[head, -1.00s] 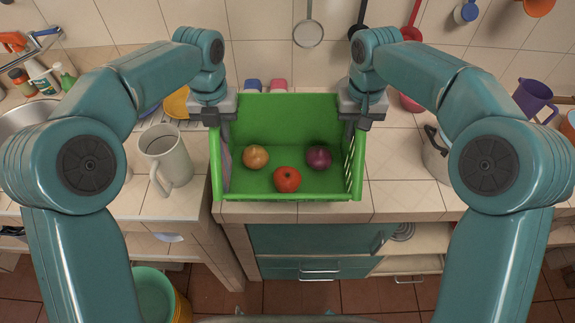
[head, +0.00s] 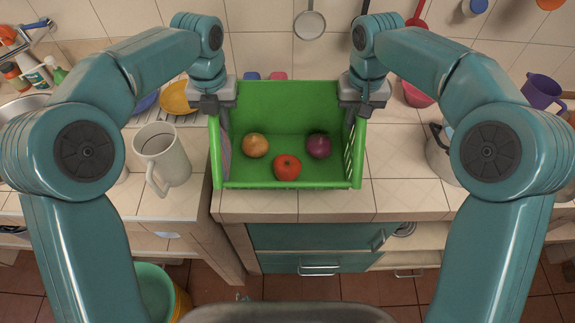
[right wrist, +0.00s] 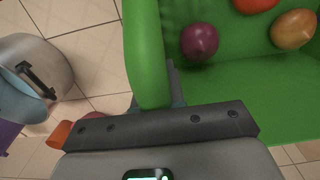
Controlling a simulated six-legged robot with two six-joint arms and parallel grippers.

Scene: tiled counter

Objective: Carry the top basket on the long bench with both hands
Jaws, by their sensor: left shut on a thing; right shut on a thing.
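The green basket (head: 288,183) is at the middle of the head view, over the tiled counter. An orange-brown onion (head: 255,145), a red tomato (head: 287,167) and a purple onion (head: 319,145) lie in it. My left gripper (head: 213,102) is shut on its left rim. My right gripper (head: 364,101) is shut on its right rim. In the right wrist view the green rim (right wrist: 147,60) runs into the jaws, which are partly hidden. The basket looks about level. I cannot tell whether its bottom touches the counter.
A grey mug (head: 163,158) stands left of the basket. A metal pot (head: 440,150) and a purple mug (head: 541,92) stand to the right. An orange-yellow plate (head: 178,97) lies behind the mug. Bare tiles (head: 400,185) lie between basket and pot. The tiled wall is behind.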

